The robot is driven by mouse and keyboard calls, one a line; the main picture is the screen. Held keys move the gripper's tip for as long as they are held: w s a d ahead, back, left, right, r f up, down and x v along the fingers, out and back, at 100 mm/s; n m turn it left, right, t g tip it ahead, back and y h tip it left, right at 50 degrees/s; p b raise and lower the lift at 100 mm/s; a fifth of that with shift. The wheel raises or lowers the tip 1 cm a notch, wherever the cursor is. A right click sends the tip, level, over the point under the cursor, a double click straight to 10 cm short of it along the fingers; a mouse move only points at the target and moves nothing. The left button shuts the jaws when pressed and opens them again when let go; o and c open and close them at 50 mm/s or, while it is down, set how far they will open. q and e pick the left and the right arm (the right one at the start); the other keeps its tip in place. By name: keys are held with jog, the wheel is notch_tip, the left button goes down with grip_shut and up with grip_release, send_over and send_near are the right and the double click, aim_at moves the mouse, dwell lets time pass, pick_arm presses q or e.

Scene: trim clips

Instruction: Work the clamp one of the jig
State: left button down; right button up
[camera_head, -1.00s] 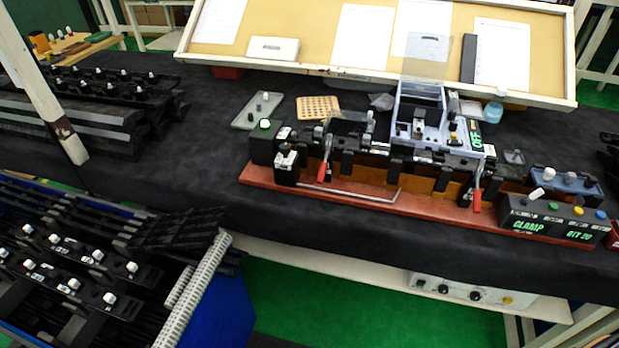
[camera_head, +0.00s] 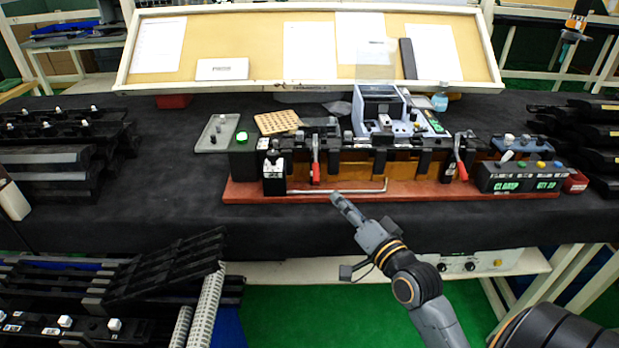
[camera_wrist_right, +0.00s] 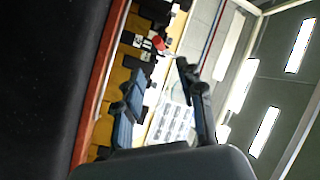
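The jig has a red-brown base (camera_head: 410,188) on the dark bench. It carries two toggle clamps with red handles: a left clamp (camera_head: 315,172) and a right clamp (camera_head: 461,170). Both handles hang low at the front; I see no label telling which is clamp one. My right gripper (camera_head: 342,203) is in front of the jig's front edge, right of and below the left clamp, apart from both clamps. In the right wrist view its two fingers (camera_wrist_right: 160,105) stand apart with nothing between them. A red tip (camera_wrist_right: 158,43) shows beyond them. My left gripper is not in view.
A bent metal rod (camera_head: 345,191) lies along the jig's front. A control box (camera_head: 520,178) with lit green text stands at its right end. A green lamp (camera_head: 242,137) glows at its left end. Black part stacks flank the bench; its front strip is clear.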

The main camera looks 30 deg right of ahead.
aim_at(317, 171)
jog(key=w, duration=0.4)
jog(key=w+p, duration=0.1)
jog(key=w, duration=0.3)
jog(key=w+d, duration=0.1)
jog(key=w, duration=0.4)
jog(key=shift+p, duration=0.3)
grip_shut()
